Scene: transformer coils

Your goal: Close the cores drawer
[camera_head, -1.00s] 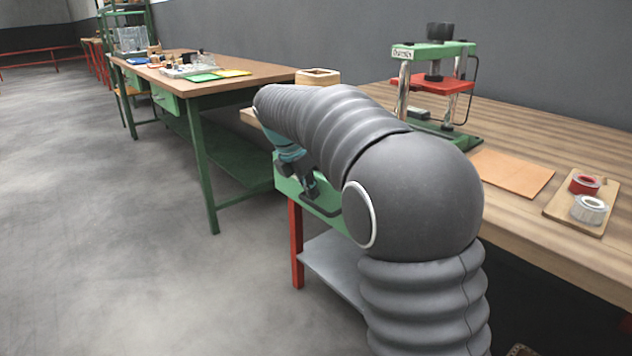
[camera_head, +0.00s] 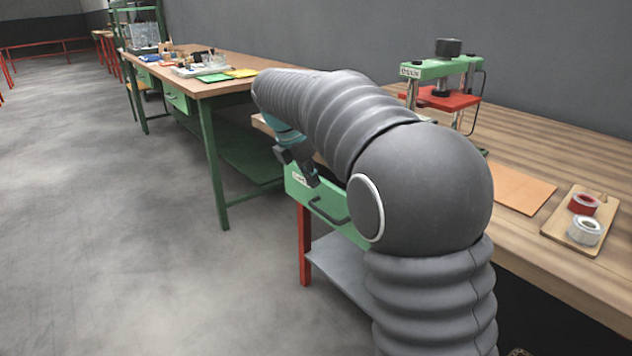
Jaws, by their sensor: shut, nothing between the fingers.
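A green drawer front (camera_head: 330,211) with a small white label and a black bar handle (camera_head: 327,213) shows under the near wooden workbench. The label is too small to read. My arm hides the drawer's right part and upper edge, so I cannot tell whether it sits flush with the bench. My gripper (camera_head: 299,178) hangs below the end of my arm, just above and left of the handle, near the drawer front. Its dark fingers are shut with nothing between them. I cannot tell whether they touch the front.
The near workbench (camera_head: 540,140) carries a green and red press (camera_head: 440,95), an orange mat (camera_head: 523,193) and a wooden board (camera_head: 553,237) with two rolls. A second bench (camera_head: 240,75) with green legs stands at the left. The floor (camera_head: 120,240) there is clear.

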